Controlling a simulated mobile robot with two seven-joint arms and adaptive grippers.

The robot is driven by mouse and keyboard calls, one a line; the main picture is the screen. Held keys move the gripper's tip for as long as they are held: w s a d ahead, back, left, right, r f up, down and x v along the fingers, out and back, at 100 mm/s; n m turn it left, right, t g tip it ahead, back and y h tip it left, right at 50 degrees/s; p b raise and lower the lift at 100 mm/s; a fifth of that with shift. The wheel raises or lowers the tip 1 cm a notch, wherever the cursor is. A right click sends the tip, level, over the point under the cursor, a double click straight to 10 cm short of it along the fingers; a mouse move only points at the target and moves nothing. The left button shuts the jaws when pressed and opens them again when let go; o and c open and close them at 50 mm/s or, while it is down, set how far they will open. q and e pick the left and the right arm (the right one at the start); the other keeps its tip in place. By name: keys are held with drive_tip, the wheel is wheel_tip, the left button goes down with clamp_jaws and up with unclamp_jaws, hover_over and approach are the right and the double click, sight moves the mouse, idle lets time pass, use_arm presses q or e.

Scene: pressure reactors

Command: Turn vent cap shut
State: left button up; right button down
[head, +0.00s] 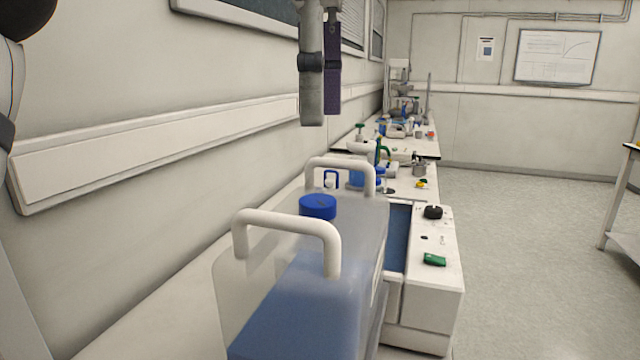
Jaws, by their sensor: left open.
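A round blue cap (318,206), most likely the vent cap, sits on top of a translucent jug (345,300) with blue liquid inside. I cannot tell from this view how tightly the cap is seated. Two white handles rise from the jug, a near one (285,222) and a far one (340,165), with the cap between them. My left gripper (322,115) hangs from the top of the view, fingers pointing down, one showing a purple pad. It is open and empty, above the cap and clear of it. My right gripper is not in view.
A white unit (430,290) beside the jug carries a black knob (433,212) and a green block (435,260). Benches with small labware (400,130) run along the wall behind. The wall with a white rail (150,155) is close on the left. Open floor lies right.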

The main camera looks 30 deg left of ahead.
sight(317, 200)
use_arm(q)
drive_tip(key=f, duration=0.5)
drive_tip(key=f+b, duration=0.1)
drive_tip(key=f, duration=0.4)
drive_tip(key=shift+w+a, duration=0.1)
drive_tip(key=shift+w, duration=0.1)
drive_tip(key=c, duration=1.2)
